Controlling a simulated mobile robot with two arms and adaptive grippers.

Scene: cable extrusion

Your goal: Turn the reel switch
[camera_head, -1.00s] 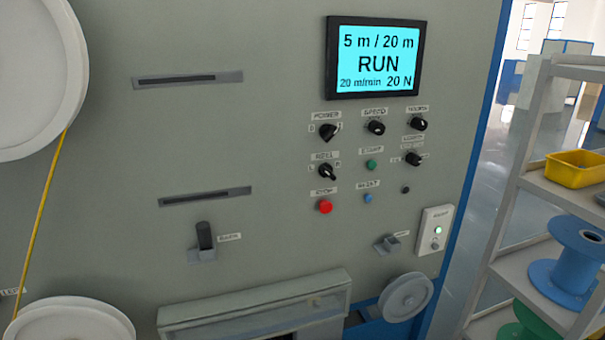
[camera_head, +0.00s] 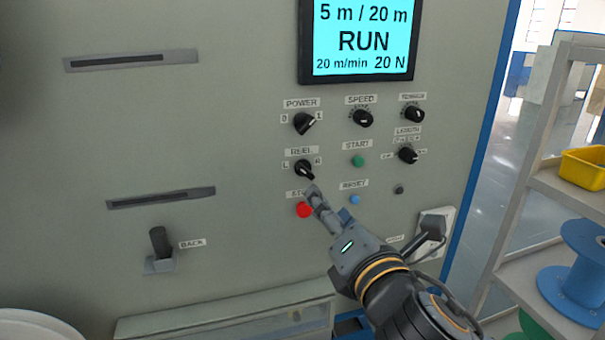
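The reel switch (camera_head: 304,170) is a black rotary knob under the label REEL, with L at its left and R at its right. Its pointer is tilted down to the right. My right gripper (camera_head: 312,190) comes in from the lower right, its fingertips just below the reel switch, close to its pointer. Its fingers look close together, but I cannot tell whether they touch the knob or grip anything. My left gripper is not in view.
The red stop button (camera_head: 303,210) is right beside my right fingers. The power knob (camera_head: 304,123), green start button (camera_head: 358,161) and blue reset button (camera_head: 355,200) are near. The screen (camera_head: 361,40) reads RUN. A shelf with a yellow bin (camera_head: 584,168) stands at right.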

